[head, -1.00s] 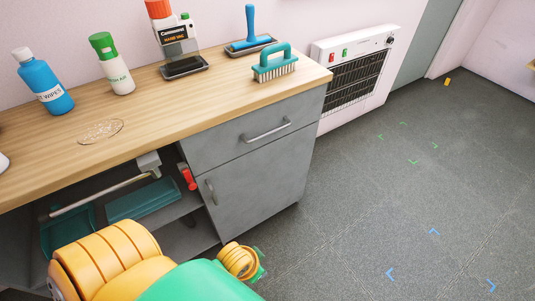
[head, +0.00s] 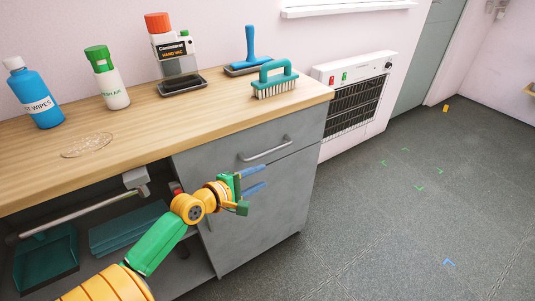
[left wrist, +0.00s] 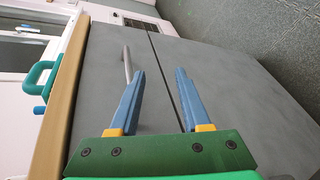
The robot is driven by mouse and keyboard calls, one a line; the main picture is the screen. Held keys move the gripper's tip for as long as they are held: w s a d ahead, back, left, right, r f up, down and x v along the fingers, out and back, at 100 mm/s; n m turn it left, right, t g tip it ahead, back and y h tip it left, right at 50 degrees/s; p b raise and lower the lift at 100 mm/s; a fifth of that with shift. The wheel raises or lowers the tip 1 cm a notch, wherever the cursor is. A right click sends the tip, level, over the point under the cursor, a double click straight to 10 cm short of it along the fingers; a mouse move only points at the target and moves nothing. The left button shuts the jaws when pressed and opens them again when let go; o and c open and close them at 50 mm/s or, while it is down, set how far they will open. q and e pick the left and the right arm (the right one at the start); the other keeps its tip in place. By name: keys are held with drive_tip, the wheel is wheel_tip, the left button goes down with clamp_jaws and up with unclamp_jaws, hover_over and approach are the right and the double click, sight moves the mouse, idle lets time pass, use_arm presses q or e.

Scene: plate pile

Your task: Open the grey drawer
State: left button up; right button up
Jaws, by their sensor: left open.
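The grey drawer (head: 225,151) is shut, at the top of the grey cabinet under the wooden worktop. Its silver bar handle (head: 266,151) runs across the drawer front. My left gripper (head: 264,179) is open and empty in front of the cabinet, a little below the handle in the head view. In the left wrist view the two blue fingers (left wrist: 161,98) point at the cabinet front. The handle (left wrist: 127,66) shows there beyond the tip of the left finger, apart from it as far as I can tell. My right gripper is not in view.
A cupboard door (head: 265,210) lies below the drawer. A white heater (head: 355,85) is on the wall to the right. The floor (head: 380,240) right of the cabinet is clear.

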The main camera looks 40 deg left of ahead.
sight(264, 155)
use_arm(q)
drive_tip(key=a+r+n, duration=0.1)
drive_tip(key=w+a+r+n+t, duration=0.1)
drive_tip(key=a+r+n+y, duration=0.1)
drive_tip(key=shift+w+r+t, duration=0.2)
drive_tip(key=shift+w+t, duration=0.1)
drive_tip(key=b+x, duration=0.2)
drive_tip(key=x, duration=0.4)
drive_tip(key=shift+w+d+f, duration=0.1)
drive_tip(key=shift+w+f, duration=0.05)
drive_tip(key=shift+w, duration=0.2)
clamp_jaws()
idle(0.6)
